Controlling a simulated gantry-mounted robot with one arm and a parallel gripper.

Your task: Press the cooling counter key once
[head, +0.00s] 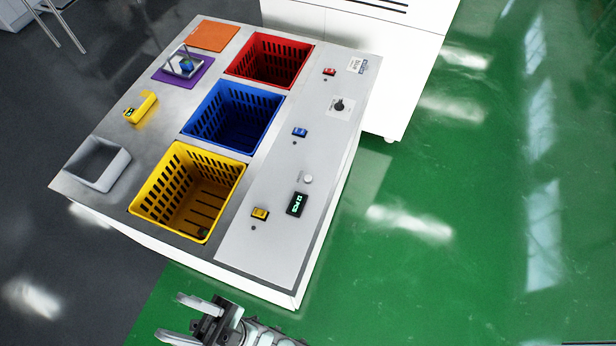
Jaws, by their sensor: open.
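A dark counter display (297,204) with small green characters is set in the light grey panel on the right of the bench. A round whitish key (307,180) sits just above it in the picture; no readable label shows which function it has. My gripper (184,318) is at the bottom of the picture, beyond the bench's near edge. Its two fingers are apart, point left, and hold nothing. It is well away from the display and the round key and touches neither.
The panel (272,244) also has yellow (260,213), blue (299,132) and red (329,71) switches and a black knob (338,105). Yellow (149,207), blue (190,122) and red (235,66) baskets stand left of it. A grey tray (74,181) and yellow object (141,107) lie farther left.

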